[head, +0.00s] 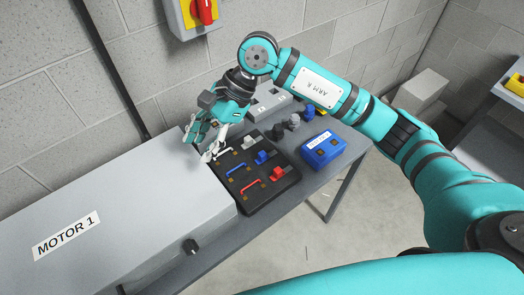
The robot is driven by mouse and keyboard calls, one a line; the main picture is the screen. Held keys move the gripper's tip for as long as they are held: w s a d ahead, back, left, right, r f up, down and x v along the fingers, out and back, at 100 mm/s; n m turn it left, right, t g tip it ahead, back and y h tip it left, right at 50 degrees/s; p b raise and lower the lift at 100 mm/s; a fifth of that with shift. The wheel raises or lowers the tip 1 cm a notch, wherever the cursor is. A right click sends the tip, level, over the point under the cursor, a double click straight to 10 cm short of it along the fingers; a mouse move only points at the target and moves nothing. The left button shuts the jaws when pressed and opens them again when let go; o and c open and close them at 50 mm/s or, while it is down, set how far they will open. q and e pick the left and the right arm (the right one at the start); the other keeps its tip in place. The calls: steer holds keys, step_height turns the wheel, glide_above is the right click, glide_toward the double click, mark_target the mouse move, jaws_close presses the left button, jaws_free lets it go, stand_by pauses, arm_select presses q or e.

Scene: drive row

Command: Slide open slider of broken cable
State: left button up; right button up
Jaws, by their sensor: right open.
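A black terminal board (244,205) lies on the bench at the right end of the grey motor housing. It carries a white cable (222,153), a blue cable (236,169) and a red cable (254,187), with small coloured sliders beside them, including a blue slider (262,157) and a red slider (278,173). Which cable is broken I cannot tell. My right gripper (204,150) is open at the board's far left corner, close to the white cable's left end. Whether it touches the cable is unclear. My left gripper is out of view.
The grey MOTOR 1 housing (130,195) fills the left, with a black knob (190,246) on its front. A blue box (323,149) and several grey knob-like parts (294,121) stand right of the board. A red switch (204,12) hangs on the wall.

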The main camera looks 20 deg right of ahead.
mark_target(263, 153)
steer(key=w+d+t+h, duration=0.1)
steer(key=w+d+h, duration=0.25)
steer(key=d, duration=0.35)
steer(key=w+d+h, duration=0.2)
steer(key=d+h, duration=0.2)
steer(key=d, duration=0.4)
steer(key=f+p, duration=0.1)
steer(key=f, duration=0.4)
steer(key=f+p, duration=0.2)
steer(key=f, duration=0.3)
steer(key=f+p, duration=0.1)
steer(key=f, duration=0.4)
steer(key=shift+s+a+p, duration=0.15)
steer(key=shift+a+p, duration=0.1)
steer(key=shift+p, duration=0.15)
steer(key=shift+f, duration=0.75)
steer(key=shift+c, duration=0.4)
jaws_close()
